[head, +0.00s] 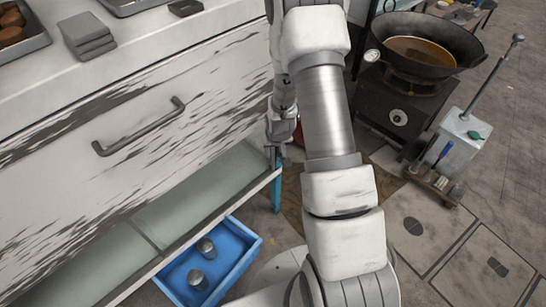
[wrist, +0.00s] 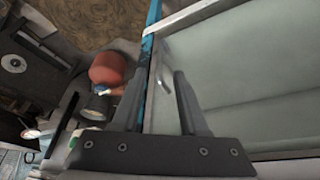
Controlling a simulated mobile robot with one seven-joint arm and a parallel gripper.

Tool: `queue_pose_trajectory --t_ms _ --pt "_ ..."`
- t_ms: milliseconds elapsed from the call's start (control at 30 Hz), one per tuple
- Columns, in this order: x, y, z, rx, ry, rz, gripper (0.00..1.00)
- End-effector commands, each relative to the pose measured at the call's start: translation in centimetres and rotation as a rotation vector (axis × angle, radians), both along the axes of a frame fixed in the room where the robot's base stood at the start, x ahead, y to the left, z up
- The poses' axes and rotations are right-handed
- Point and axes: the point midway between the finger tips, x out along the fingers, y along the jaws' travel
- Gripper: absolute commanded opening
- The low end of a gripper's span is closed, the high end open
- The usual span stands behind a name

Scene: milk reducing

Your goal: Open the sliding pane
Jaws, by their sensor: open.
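The sliding pane (head: 200,195) is pale greenish glass set in a light frame below the white cabinet's drawer. A second pane section lies to its left, with a seam between them. In the wrist view the pane (wrist: 245,60) fills the right side, and a small metal handle (wrist: 165,82) shows near its left edge. My gripper (wrist: 160,74) is open, its two fingers pointing at the pane with the handle between them in the picture. I cannot tell whether either finger touches the handle. In the head view my arm hides part of the gripper.
A worn white drawer with a grey bar handle (head: 138,128) is above the pane. A blue tray (head: 245,250) holding metal weights sits below. A wok (head: 425,45) on a dark stove stands at the back right. A red canister (wrist: 108,68) is left of the pane.

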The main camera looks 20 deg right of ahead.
Motion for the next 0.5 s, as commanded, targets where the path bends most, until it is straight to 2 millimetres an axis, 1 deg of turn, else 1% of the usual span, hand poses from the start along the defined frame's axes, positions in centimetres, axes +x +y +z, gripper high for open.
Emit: queue_pose_trajectory --t_ms 33,200,300,400,500 --pt "0.3 -0.1 -1.4 0.0 0.002 0.0 0.43" --pt "1.5 -0.3 -4.2 0.0 0.001 0.0 0.43" --pt "2.1 -0.5 -5.4 0.0 0.0 0.0 0.43" --pt "2.4 -0.5 -6.3 0.0 0.0 0.0 0.43" --pt "2.7 -0.6 -6.6 0.0 -0.001 0.0 0.43"
